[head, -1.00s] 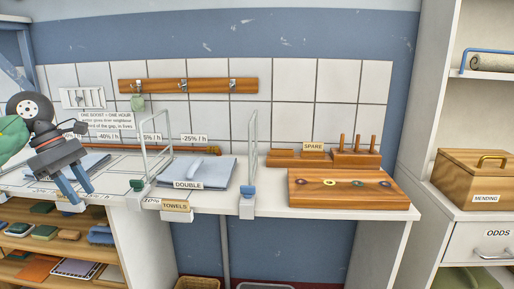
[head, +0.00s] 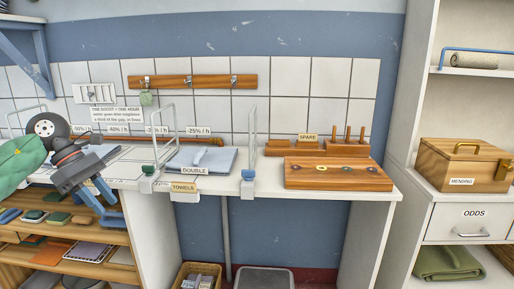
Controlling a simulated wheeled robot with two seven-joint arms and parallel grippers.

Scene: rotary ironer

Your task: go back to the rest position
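My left gripper (head: 106,204) comes in from the left on its arm. Its two blue fingers are spread apart, with nothing seen between them. It hangs in front of the worktop's front edge, over the left shelf unit. My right gripper is not in view.
The white worktop (head: 258,201) bears a folded blue cloth (head: 215,158) labelled DOUBLE between wire dividers (head: 249,145), and a wooden board with coloured rings (head: 335,177). Shelves with folded cloths (head: 70,248) stand below left. A MENDING box (head: 450,165) sits on the right cabinet. Baskets stand below.

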